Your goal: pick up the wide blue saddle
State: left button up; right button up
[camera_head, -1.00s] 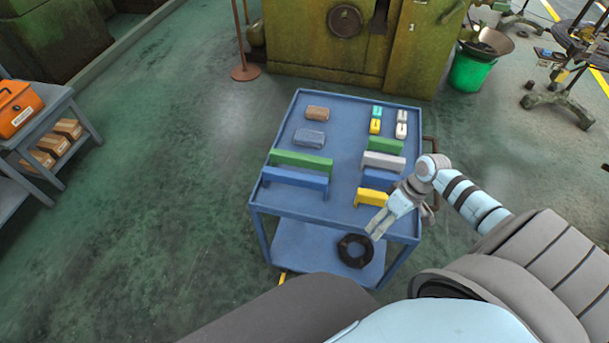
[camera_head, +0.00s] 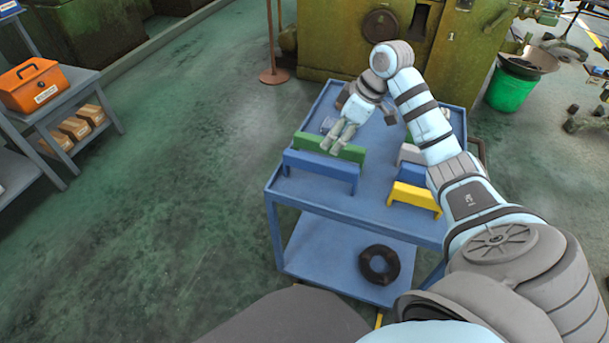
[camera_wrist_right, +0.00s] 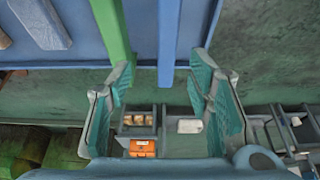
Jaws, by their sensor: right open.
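The wide blue saddle (camera_head: 320,170) stands on the blue cart near its left front edge, just in front of the wide green saddle (camera_head: 330,146). My right gripper (camera_head: 331,148) is open, with its fingers pointing down over these two saddles. In the right wrist view, the blue saddle (camera_wrist_right: 168,38) runs up the picture between the two open fingers of the gripper (camera_wrist_right: 162,78). The green saddle (camera_wrist_right: 112,30) lies to its left, close to the left finger. Whether the fingertips are level with the blue saddle's top I cannot tell. My left gripper is out of view.
The blue cart (camera_head: 330,213) also bears a yellow saddle (camera_head: 414,197) and a grey saddle (camera_head: 410,154), partly behind my arm. An orange toolbox (camera_head: 34,85) stands on a side table at left. The floor between is clear.

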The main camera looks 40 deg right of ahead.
aim_at(315, 168)
jog(key=b+x, duration=0.1)
jog(key=x, duration=0.3)
jog(key=b+x, duration=0.1)
jog(key=x, duration=0.4)
jog(key=b+x, duration=0.1)
jog(key=x, duration=0.3)
jog(key=shift+s+a+f, duration=0.3)
jog(key=shift+a+f, duration=0.1)
jog(key=shift+a, duration=0.05)
jog(key=shift+r, duration=0.1)
grip_shut()
